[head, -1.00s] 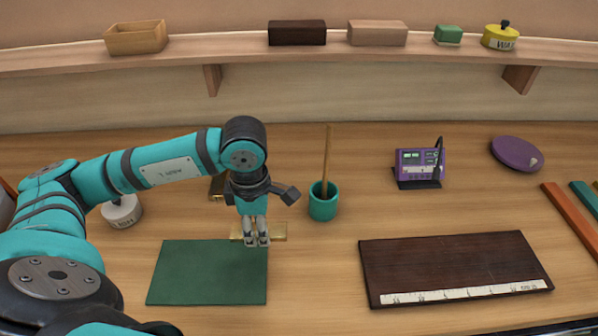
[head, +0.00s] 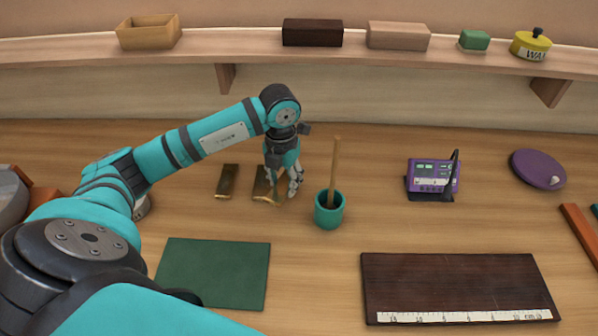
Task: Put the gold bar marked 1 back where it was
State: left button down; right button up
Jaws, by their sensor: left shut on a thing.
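My left gripper (head: 284,200) is shut on a gold bar (head: 263,184), just left of the teal cup. The bar points away from me, and the gripper hides part of its right side. I cannot tell whether it touches the table. A second gold bar (head: 228,181) lies to its left, roughly parallel, with a small gap. No number is readable on either bar. My right gripper is not in view.
The teal cup (head: 329,213) with an upright wooden stick stands close to the gripper's right. A green mat (head: 214,272) and a dark board (head: 455,285) with a ruler strip lie nearer. A purple device (head: 432,176) stands further right. A shelf (head: 300,62) runs behind.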

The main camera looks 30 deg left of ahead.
pick_arm(q)
jog(key=w, duration=0.3)
jog(key=w+p, duration=0.1)
jog(key=w, duration=0.1)
jog(key=shift+d, duration=0.25)
jog(key=shift+w+f, duration=0.25)
jog(key=shift+w, duration=0.2)
notch_tip(320, 180, down, 3)
jog(key=shift+s+r+p, duration=0.1)
jog(key=shift+r+p, duration=0.1)
jog(key=shift+p, duration=0.55)
jog(key=shift+f, duration=0.35)
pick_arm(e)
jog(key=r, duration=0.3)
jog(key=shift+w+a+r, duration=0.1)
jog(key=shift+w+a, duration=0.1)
pick_arm(q)
jog(key=shift+f, duration=0.1)
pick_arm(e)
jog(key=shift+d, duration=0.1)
pick_arm(q)
jog(key=shift+f, duration=0.15)
jog(key=c, duration=0.8)
grip_release()
